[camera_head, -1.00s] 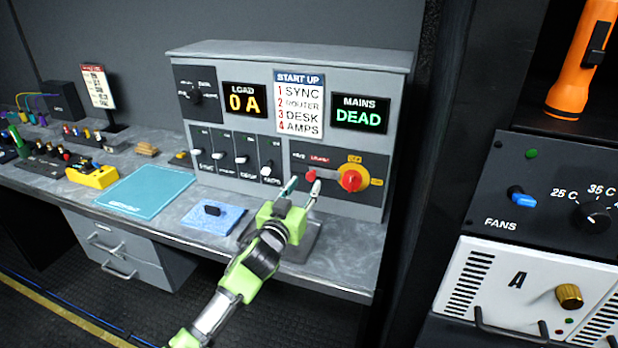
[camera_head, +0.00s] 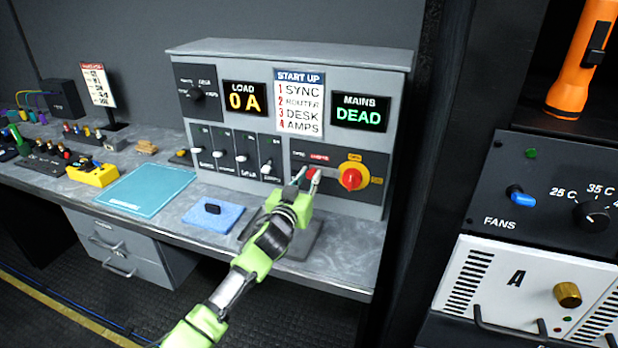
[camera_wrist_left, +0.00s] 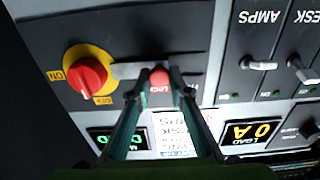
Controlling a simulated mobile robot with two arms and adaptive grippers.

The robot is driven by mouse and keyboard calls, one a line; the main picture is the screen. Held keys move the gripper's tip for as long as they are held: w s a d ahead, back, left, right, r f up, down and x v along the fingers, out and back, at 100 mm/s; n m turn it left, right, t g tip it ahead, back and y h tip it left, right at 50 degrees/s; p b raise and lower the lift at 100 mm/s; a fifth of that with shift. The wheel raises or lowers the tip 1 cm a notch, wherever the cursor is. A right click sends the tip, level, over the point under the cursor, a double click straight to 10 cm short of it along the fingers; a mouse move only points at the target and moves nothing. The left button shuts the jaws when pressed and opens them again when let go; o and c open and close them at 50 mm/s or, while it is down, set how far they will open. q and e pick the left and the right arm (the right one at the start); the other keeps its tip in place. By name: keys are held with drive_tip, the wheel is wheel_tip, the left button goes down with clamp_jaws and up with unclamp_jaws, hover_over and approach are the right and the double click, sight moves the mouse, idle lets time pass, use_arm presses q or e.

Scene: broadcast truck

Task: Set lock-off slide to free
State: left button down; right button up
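The lock-off slide has a red knob (camera_head: 311,173), at the left end of its slot on the dark switch panel in the head view. The knob also shows in the left wrist view (camera_wrist_left: 160,76), which is turned upside down. My left gripper (camera_head: 307,178) has its two fingertips on either side of this knob, closed in against it. The fingers partly hide the knob and slot. The red and yellow rotary mains switch (camera_head: 351,179) is just right of the slide. My right gripper is not in view.
Several white-tipped slide switches (camera_head: 242,158) stand left of the slide. The MAINS display (camera_head: 359,112) reads DEAD and the LOAD display (camera_head: 244,98) reads 0 A. A blue pad (camera_head: 212,217) with a black object lies on the desk (camera_head: 335,262) below.

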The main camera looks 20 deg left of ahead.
use_arm(q)
drive_tip(key=a+p, duration=0.1)
drive_tip(key=a, duration=0.4)
drive_tip(key=shift+w, duration=0.1)
drive_tip(key=c, duration=2)
unclamp_jaws()
drive_tip(key=shift+o, duration=0.6)
drive_tip(key=shift+a, duration=0.1)
drive_tip(key=shift+s+f, duration=0.1)
drive_tip(key=shift+s, duration=0.25)
drive_tip(key=s, duration=1.1)
drive_tip(key=shift+s+a, duration=0.2)
